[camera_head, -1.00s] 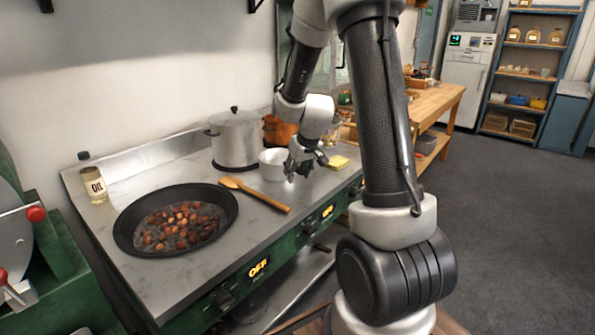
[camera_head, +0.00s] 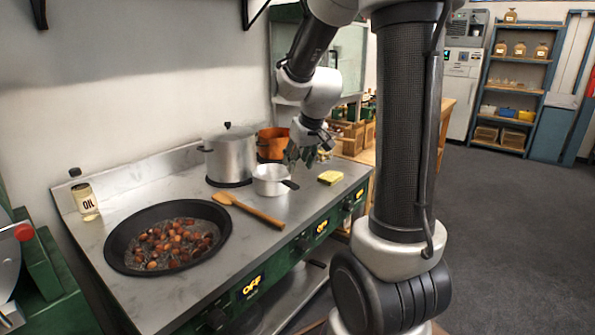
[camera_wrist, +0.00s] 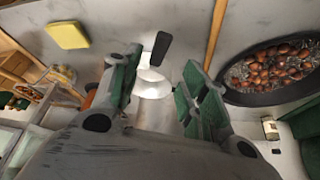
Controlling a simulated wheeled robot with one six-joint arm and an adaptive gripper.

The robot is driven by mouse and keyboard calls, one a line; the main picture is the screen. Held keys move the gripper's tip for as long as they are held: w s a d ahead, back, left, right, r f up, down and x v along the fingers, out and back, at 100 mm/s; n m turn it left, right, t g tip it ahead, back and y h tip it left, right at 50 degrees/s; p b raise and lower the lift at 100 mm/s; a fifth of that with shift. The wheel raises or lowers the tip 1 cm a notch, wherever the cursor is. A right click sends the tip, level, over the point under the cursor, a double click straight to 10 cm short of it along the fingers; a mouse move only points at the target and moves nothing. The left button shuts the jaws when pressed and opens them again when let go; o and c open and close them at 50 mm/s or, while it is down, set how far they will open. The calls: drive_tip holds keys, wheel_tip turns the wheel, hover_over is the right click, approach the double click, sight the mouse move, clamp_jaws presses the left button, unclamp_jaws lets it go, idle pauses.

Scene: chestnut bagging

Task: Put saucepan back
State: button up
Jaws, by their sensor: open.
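The saucepan (camera_head: 267,183) is small and pale silver with a short black handle. It sits on the steel stove top, in front of the big lidded pot, with its handle toward the front right. My gripper (camera_head: 308,160) is open and empty, above and just right of the saucepan. In the wrist view the saucepan (camera_wrist: 152,84) shows between the two spread green fingers of my gripper (camera_wrist: 160,75). Its black handle points away past the fingertips. The lower part of the saucepan is hidden by my gripper there.
A tall lidded pot (camera_head: 229,160) and a copper pot (camera_head: 272,143) stand behind the saucepan. A yellow sponge (camera_head: 330,177) lies to its right and a wooden spoon (camera_head: 250,208) to its left.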

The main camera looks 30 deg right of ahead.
drive_tip(key=s+a+r, duration=0.2)
drive_tip(key=s, duration=0.6)
drive_tip(key=s+a+r, duration=0.2)
drive_tip(key=s, duration=0.6)
drive_tip(key=s+a+r+g, duration=0.1)
drive_tip(key=s+a+r, duration=0.1)
drive_tip(key=s, duration=0.6)
drive_tip(key=shift+s+a+r, duration=0.2)
drive_tip(key=shift+a+r, duration=0.15)
drive_tip(key=shift+r, duration=0.2)
